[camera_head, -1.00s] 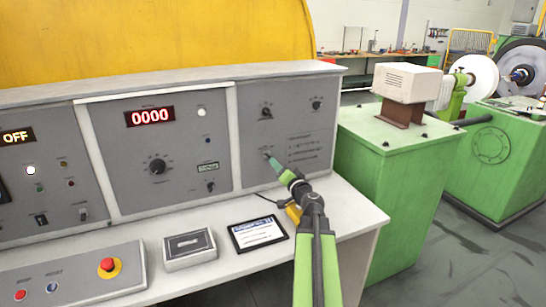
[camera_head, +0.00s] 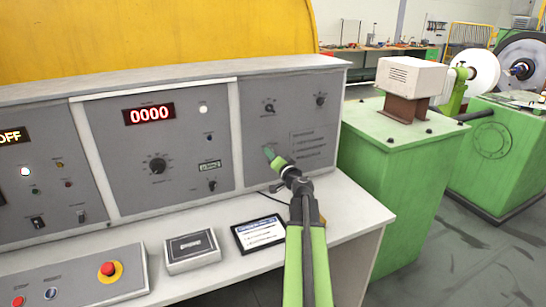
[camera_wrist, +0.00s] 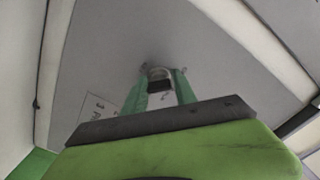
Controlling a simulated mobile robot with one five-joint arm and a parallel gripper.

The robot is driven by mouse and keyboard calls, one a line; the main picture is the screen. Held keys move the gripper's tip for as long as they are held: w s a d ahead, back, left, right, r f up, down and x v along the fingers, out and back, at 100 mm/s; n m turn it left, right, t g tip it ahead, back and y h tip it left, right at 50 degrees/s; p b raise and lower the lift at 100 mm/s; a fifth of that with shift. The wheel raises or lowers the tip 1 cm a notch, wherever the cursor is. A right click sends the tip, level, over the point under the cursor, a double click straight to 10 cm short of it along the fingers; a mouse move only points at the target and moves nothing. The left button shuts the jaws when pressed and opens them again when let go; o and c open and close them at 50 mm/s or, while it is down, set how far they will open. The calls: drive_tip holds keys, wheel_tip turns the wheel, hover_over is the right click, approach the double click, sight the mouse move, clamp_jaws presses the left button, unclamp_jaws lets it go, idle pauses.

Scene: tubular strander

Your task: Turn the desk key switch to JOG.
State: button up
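The key switch (camera_wrist: 159,76) shows in the wrist view as a round metal collar with a dark part in front. In the head view it is hidden behind my gripper (camera_head: 269,151), low on the right-hand grey panel (camera_head: 312,112) of the desk. In the wrist view my gripper (camera_wrist: 162,92) points at that panel with its two green fingers apart, one on each side of the switch. Pale panel shows between the fingers. I cannot tell whether either finger touches the switch, or which position it points to.
Two knobs, one of them (camera_head: 269,108), sit above my gripper on the same panel. A tablet (camera_head: 258,234), a grey box (camera_head: 191,250) and a red emergency button (camera_head: 108,269) are on the desk. A green machine cabinet (camera_head: 390,190) stands right of the desk.

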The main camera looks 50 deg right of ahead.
drive_tip(key=shift+d, duration=0.1)
clamp_jaws()
drive_tip(key=shift+s, duration=0.1)
drive_tip(key=shift+m, duration=0.3)
drive_tip(key=m, duration=0.3)
drive_tip(key=shift+r+m, duration=0.1)
drive_tip(key=shift+m, duration=2.4)
drive_tip(key=o, duration=0.6)
unclamp_jaws()
